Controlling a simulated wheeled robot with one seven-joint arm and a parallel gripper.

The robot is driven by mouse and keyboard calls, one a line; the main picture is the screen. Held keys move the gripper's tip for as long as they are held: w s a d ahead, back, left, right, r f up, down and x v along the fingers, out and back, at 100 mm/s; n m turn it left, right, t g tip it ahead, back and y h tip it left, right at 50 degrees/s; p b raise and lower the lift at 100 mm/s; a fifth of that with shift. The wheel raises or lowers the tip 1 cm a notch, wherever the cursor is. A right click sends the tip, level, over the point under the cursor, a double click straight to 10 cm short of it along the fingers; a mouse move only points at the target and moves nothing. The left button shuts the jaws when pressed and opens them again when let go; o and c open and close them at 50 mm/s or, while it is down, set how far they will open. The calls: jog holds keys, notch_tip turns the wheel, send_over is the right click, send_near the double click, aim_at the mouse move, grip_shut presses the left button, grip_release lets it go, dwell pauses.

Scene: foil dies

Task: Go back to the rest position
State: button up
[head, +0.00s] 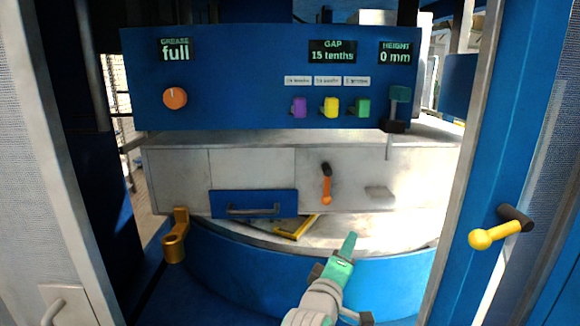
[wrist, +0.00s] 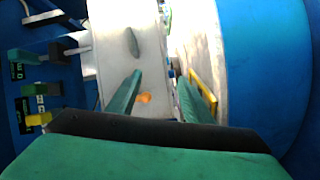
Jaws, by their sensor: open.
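My gripper (head: 347,246) is low in front of the machine, right of centre in the head view. It points up toward the pale worktop (head: 375,232). In the wrist view my gripper (wrist: 160,78) shows two green fingers spread apart with nothing between them. An orange lever (head: 326,187) is on the pale front wall, above and left of my gripper in the head view. Its orange end (wrist: 144,98) shows near the left finger in the wrist view. My gripper holds nothing.
A blue panel (head: 240,85) carries displays, an orange knob (head: 175,98) and coloured switches. A blue drawer (head: 254,203) and yellow-edged piece (head: 297,228) lie left. A yellow-knobbed handle (head: 497,234) sticks out right, a brass-coloured bracket (head: 176,238) left. Blue posts flank the opening.

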jog(key=s+a+f+m+y, duration=0.1)
jog(key=s+a+f+y, duration=0.15)
jog(key=s+f, duration=0.55)
jog(key=s+a+f+m+y, duration=0.1)
jog(key=s+a+f, duration=0.3)
jog(key=f, duration=0.7)
jog(key=s+a+f+m+y, duration=0.1)
jog(key=s+a+f+y, duration=0.15)
jog(key=s+f, duration=0.55)
jog(key=s+a+f+m, duration=0.1)
jog(key=s+m, duration=0.1)
jog(key=s, duration=0.7)
jog(key=s+a+f+m+y, duration=0.1)
jog(key=s+f+m, duration=0.1)
jog(key=s, duration=0.7)
jog(key=s+a+f+m, duration=0.1)
jog(key=s+a+m, duration=0.1)
jog(key=s, duration=0.8)
jog(key=shift+f+m, duration=0.3)
jog(key=shift+m, duration=0.1)
